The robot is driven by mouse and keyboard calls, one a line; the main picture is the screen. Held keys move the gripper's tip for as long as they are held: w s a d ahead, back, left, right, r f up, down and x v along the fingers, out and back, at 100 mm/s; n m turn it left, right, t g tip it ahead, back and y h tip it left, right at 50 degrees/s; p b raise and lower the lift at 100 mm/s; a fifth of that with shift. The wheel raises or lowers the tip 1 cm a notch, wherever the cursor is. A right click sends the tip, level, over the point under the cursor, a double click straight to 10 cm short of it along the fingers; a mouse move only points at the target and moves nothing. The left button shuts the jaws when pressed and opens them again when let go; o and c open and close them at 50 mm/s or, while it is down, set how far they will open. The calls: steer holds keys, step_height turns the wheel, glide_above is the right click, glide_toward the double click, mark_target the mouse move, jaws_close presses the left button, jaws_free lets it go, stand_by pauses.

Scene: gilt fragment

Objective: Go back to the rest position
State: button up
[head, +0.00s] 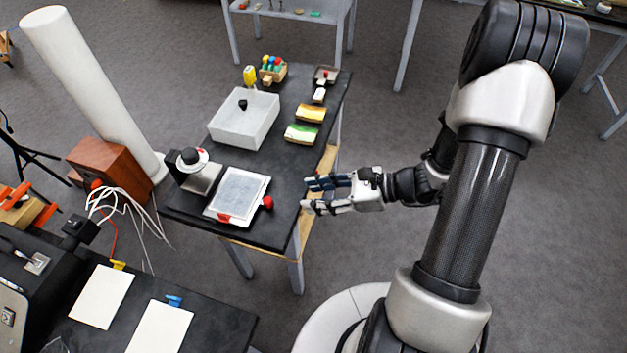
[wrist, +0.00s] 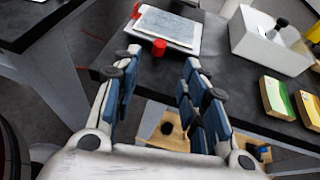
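My gripper (head: 312,195) is held out at the right edge of the black table (head: 183,203), with its fingers pointing left. In the wrist view my gripper (wrist: 158,90) has its two blue-padded fingers spread apart with nothing between them. Beyond the fingertips lies a white-framed tablet-like plate (head: 238,199) with a red knob (head: 267,202) at its right side. The red knob also shows in the wrist view (wrist: 159,48), just past the fingers and apart from them.
On the table stand a white bin (head: 244,120) with a small black object inside, a silver device (head: 197,172), green (head: 302,134) and yellow (head: 311,113) sponge-like blocks, and a tray of coloured pieces (head: 272,69). A white column (head: 95,90) rises at left.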

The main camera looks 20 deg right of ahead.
steer(key=s+a+r+n+g+h, duration=0.5)
steer(key=s+a+r+n+g, duration=0.2)
steer(key=s+r+n, duration=0.55)
steer(key=s+d+r+n+t+h, duration=0.2)
steer(key=d+r+n+t+h, duration=0.2)
steer(key=n, duration=0.7)
step_height(320, 180, up, 4)
steer(key=t+h, duration=0.1)
steer(key=h, duration=0.1)
steer(key=shift+s+d+f+h, duration=0.2)
steer(key=shift+s+h, duration=0.1)
steer(key=shift+h, duration=0.1)
